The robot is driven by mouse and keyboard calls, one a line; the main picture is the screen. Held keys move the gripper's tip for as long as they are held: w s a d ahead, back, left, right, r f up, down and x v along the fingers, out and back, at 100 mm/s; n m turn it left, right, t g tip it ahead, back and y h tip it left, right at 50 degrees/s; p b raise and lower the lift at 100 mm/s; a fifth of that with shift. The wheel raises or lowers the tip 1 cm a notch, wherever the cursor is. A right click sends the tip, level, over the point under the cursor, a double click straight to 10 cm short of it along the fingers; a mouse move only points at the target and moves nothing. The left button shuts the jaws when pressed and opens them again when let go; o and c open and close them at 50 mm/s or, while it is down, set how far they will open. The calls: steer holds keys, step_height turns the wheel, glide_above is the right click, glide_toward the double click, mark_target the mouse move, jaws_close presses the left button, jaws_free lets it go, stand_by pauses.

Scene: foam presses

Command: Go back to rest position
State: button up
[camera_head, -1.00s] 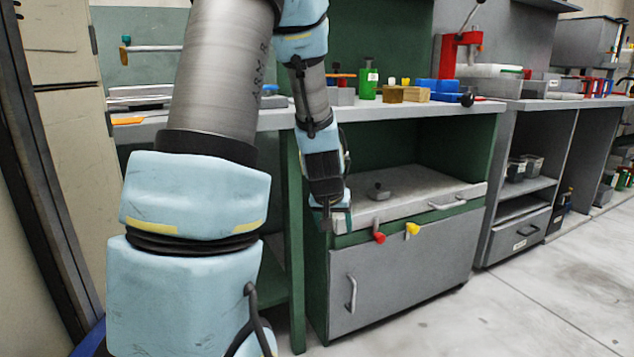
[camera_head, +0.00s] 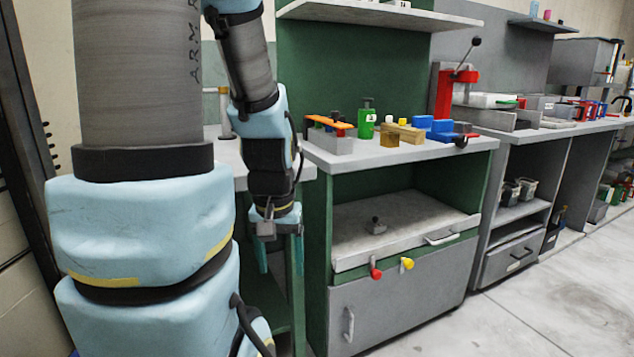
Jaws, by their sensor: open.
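My gripper (camera_head: 281,256) hangs at the end of my arm, left of the green workbench, pointing down in front of a green bench leg. Its two teal fingers are apart and nothing shows between them. My arm bends down from the upper left, and its large links cover the left of the view. The gripper touches nothing that I can see.
Open floor lies at the right.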

step_height(320, 180, up, 18)
steer(key=p, duration=1.5)
steer(key=shift+f, duration=0.2)
